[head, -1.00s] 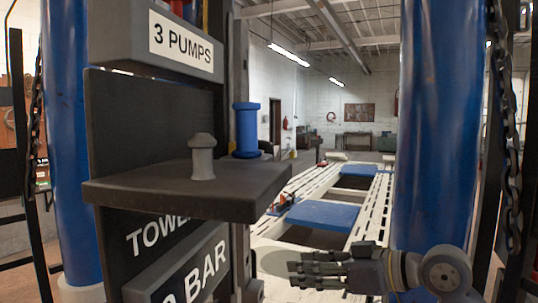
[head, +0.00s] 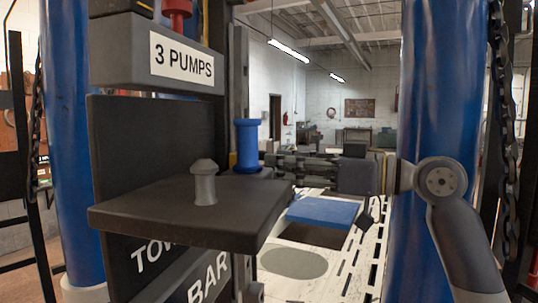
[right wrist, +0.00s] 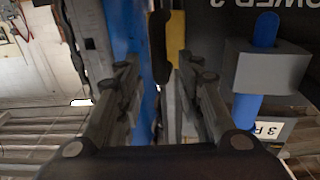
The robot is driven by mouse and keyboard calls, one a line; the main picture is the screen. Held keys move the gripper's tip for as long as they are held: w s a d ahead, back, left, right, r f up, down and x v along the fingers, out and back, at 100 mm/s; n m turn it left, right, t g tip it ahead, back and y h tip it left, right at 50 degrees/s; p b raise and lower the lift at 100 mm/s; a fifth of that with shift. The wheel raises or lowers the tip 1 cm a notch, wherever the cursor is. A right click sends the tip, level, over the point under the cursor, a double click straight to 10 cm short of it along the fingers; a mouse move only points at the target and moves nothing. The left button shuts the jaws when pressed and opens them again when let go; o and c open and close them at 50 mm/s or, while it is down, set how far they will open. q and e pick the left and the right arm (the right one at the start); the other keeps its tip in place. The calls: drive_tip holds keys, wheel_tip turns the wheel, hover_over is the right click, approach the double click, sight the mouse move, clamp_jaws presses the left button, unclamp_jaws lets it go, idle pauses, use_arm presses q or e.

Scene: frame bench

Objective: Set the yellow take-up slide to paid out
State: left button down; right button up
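A narrow yellow part, which looks like the take-up slide (head: 232,160), shows as a sliver beside the blue cylinder in the head view, mostly hidden behind the bench's shelf and panel. In the right wrist view the yellow strip (right wrist: 175,45) lies ahead of the fingertips, beside a dark upright piece. My right gripper (head: 272,160) reaches in from the right, level, with its tips close behind the blue cylinder. In the right wrist view my right gripper (right wrist: 157,65) has its fingers apart with nothing held. Contact cannot be told. My left gripper is out of view.
A dark shelf (head: 130,220) with a grey knob (head: 204,182) juts out in front. The blue cylinder (head: 246,145) stands close to the gripper. A "3 PUMPS" block (head: 120,65) is above. Blue columns (head: 425,100) stand at both sides, and chains hang there.

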drive_tip(key=shift+p+x, duration=0.45)
drive_tip(key=shift+x, duration=1.25)
